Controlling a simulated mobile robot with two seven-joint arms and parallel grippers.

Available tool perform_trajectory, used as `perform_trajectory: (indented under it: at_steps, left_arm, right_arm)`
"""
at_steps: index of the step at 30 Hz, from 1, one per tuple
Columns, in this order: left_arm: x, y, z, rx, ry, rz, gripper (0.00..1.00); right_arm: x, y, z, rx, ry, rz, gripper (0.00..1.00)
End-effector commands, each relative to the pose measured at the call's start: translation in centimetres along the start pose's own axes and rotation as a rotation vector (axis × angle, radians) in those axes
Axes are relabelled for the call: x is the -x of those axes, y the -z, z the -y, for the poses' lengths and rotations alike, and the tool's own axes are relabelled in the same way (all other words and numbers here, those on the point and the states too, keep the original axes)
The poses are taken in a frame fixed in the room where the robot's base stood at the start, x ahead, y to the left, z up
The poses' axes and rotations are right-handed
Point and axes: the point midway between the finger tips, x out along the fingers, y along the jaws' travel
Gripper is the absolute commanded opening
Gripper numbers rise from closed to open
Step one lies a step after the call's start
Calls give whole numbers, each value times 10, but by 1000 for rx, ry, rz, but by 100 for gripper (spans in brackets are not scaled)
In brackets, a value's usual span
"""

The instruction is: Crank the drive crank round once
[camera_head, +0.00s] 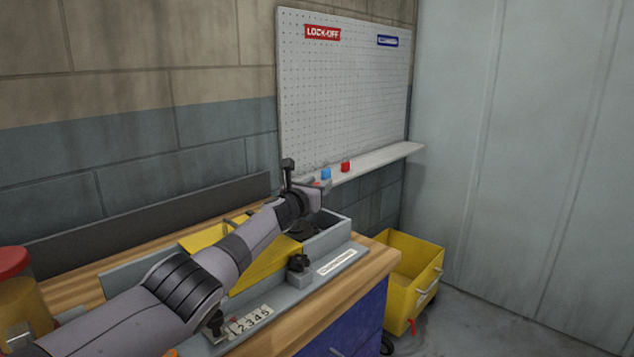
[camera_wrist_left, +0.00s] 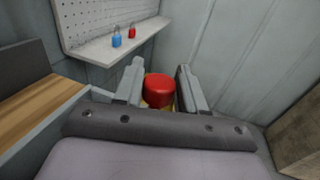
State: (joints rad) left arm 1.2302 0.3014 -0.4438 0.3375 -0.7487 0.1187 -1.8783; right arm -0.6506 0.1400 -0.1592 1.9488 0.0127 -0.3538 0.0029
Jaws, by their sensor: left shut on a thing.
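My left gripper (camera_head: 317,186) is at the far right end of the grey machine on the bench, at the end of my outstretched left arm. In the left wrist view its two fingers (camera_wrist_left: 160,70) stand on either side of a red round knob (camera_wrist_left: 158,90), which I take to be the drive crank's handle. The gripper is shut on it. A trace of red shows at the fingers in the head view. The crank's arm and shaft are hidden behind my gripper and wrist. My right gripper is not in view.
The machine has a yellow guard (camera_head: 262,262), a black knob (camera_head: 298,263) and a number strip (camera_head: 250,321). A yellow cart (camera_head: 412,283) stands right of the bench. A shelf (camera_head: 385,160) with blue and red padlocks runs under the pegboard (camera_head: 345,90). A red-topped yellow thing (camera_head: 12,262) is at left.

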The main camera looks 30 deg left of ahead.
Motion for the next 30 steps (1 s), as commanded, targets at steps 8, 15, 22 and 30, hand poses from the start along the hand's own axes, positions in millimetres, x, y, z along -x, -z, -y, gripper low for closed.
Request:
perform_trajectory:
  at_steps: [8, 15, 22, 30]
  left_arm:
    - [2, -5, 5, 2, 69, 6, 0]
    - [3, -4, 6, 3, 80, 4, 0]
    - [3, -4, 5, 3, 78, 3, 43]
    - [4, -2, 4, 2, 74, 0, 59]
  right_arm:
    - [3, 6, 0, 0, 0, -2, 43]
    - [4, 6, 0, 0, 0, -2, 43]
    - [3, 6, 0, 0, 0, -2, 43]
    - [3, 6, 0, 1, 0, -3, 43]
